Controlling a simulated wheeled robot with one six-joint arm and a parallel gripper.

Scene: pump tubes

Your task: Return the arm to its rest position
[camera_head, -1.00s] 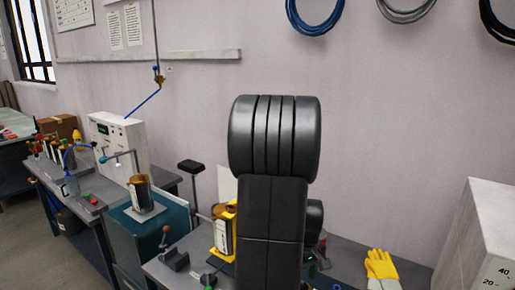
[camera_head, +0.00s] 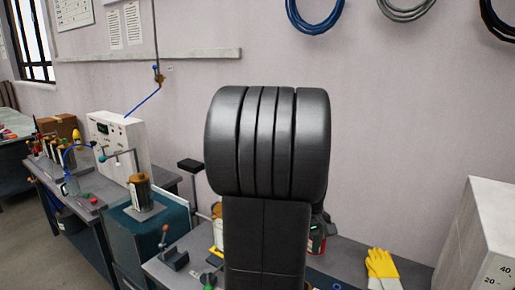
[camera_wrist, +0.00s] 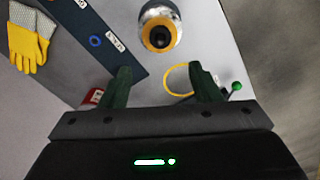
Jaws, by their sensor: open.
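My arm rises in the middle of the head view and hides part of the bench. My gripper (camera_wrist: 161,78) is seen only in the wrist view, where its two dark green fingers stand wide apart with nothing between them. A silver pump tube (camera_wrist: 160,28) with a yellow ring and dark centre lies beyond the fingertips in that view, apart from them. A yellow ring (camera_wrist: 178,80) shows between the fingers, on the grey bench below.
Yellow gloves (camera_head: 381,264) lie on the right of the bench, beside a white box (camera_head: 488,235). A tube on a stand (camera_head: 141,192) and a white instrument box (camera_head: 118,140) stand left. A lever (camera_head: 165,240) stands near my arm.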

